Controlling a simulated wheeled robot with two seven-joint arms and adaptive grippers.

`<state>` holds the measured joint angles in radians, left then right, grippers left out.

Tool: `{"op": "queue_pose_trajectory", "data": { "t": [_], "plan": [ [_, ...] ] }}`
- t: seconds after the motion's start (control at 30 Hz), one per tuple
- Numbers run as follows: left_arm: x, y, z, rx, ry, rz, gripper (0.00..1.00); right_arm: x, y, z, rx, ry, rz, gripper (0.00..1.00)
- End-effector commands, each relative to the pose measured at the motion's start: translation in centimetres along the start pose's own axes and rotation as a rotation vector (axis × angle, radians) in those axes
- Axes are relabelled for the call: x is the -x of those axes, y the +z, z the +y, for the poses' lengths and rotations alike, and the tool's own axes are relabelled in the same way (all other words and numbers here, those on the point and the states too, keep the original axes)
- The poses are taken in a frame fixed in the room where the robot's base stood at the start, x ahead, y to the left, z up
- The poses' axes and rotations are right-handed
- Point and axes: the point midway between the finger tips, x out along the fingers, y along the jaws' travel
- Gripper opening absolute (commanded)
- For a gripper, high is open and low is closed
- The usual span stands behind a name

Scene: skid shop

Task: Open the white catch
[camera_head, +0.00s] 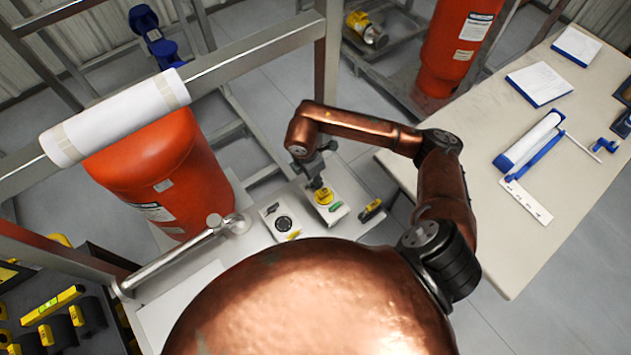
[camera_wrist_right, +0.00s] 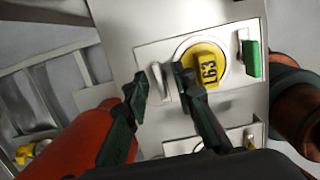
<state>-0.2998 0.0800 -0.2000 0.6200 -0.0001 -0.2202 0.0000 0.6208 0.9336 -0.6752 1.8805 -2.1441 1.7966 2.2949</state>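The white catch (camera_wrist_right: 157,82) is a small upright lever on the face of a white box (camera_wrist_right: 225,22) in the right wrist view. It stands left of a round yellow knob (camera_wrist_right: 208,68) marked L63, with a green tab (camera_wrist_right: 251,59) further right. My right gripper (camera_wrist_right: 160,82) is open, one dark finger on each side of the catch; I cannot tell whether either touches it. In the head view my right gripper (camera_head: 315,178) hangs at the box's (camera_head: 333,214) far left corner, where the catch cannot be made out. My left gripper is out of view.
A second box with a dark round dial (camera_head: 283,223) stands to the left on the bench, and a yellow-black object (camera_head: 371,209) lies to the right. A metal rail handle (camera_head: 178,262) and a red tank (camera_head: 160,178) are further left. A beige table (camera_head: 490,230) is at right.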

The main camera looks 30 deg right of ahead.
Motion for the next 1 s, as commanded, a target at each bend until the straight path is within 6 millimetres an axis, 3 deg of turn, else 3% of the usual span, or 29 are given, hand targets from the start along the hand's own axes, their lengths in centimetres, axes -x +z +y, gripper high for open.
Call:
{"op": "queue_pose_trajectory", "data": {
  "t": [0.27, 1.0],
  "plan": [
    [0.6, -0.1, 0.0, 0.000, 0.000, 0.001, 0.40, 0.8, 0.2, 0.1, 0.000, 0.002, -0.001, 0.24],
    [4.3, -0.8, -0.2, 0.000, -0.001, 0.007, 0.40, 6.4, 1.0, 0.0, 0.000, 0.002, -0.001, 0.24]
  ]
}}
